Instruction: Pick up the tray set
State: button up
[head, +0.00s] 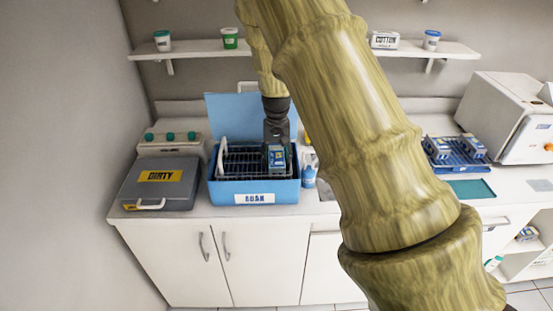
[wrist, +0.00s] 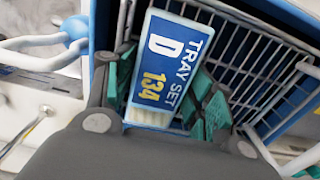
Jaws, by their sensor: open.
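The tray set (head: 277,160) is a small blue block in the right part of the blue soak bin (head: 240,190). Its blue and white label, reading "TRAY SET D 134", faces the wrist view (wrist: 170,65). My gripper (head: 277,143) points down over it from above. In the wrist view my open fingers (wrist: 162,97), with green pads, lie on either side of the tray set. I cannot tell whether either pad touches it. The tray set's lower part is hidden.
A wire rack (head: 238,163) fills the bin, with its wires close around the tray set. The bin's lid (head: 235,112) stands open behind. A grey "DIRTY" case (head: 155,190) is at left. A blue tray (head: 465,167) with similar sets lies at right. A bottle (head: 309,172) stands beside the bin.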

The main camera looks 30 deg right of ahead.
jog(key=shift+f, duration=0.15)
jog(key=c, duration=0.8)
jog(key=shift+r+b, duration=0.55)
jog(key=shift+r, duration=0.15)
jog(key=shift+r+b, duration=0.55)
jog(key=shift+r, duration=0.35)
jog(key=s+b, duration=0.1)
jog(key=s, duration=0.4)
jog(key=s+r+b, duration=0.1)
jog(key=s+b, duration=0.1)
jog(key=s, duration=0.3)
jog(key=s+r+b, duration=0.1)
jog(key=s+b, duration=0.1)
jog(key=s, duration=0.4)
jog(key=shift+a, duration=0.2)
